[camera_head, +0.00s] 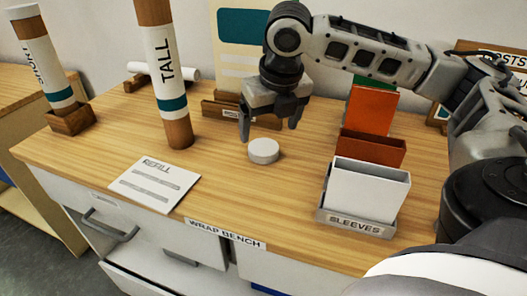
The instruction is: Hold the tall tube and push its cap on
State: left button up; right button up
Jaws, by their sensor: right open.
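The tall tube (172,87) stands upright on the wrap bench, brown with a white label reading TALL and a teal band. Its top is cut off by the upper edge of the view. A round white cap (264,151) lies flat on the bench, right of the tube. My right gripper (268,129) points down above and just behind the cap, its fingers apart and nothing between them. I cannot tell whether a finger touches the cap. My left gripper is not in view.
A REFILL card (153,183) lies in front of the tube. A sleeves holder (356,222) with white and orange sleeves stands right of the cap. Another labelled tube (45,62) stands in a wooden block at the left. A white roll (176,74) lies behind. The bench between tube and cap is clear.

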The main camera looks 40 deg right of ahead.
aim_at(264, 147)
jog(key=shift+w+f, duration=0.1)
jog(key=shift+f, duration=0.2)
jog(key=x, duration=0.2)
jog(key=b+x, duration=0.1)
jog(key=x, duration=0.2)
jog(key=shift+w+a+f, duration=0.1)
jog(key=shift+a, duration=0.05)
jog(key=c, duration=1.1)
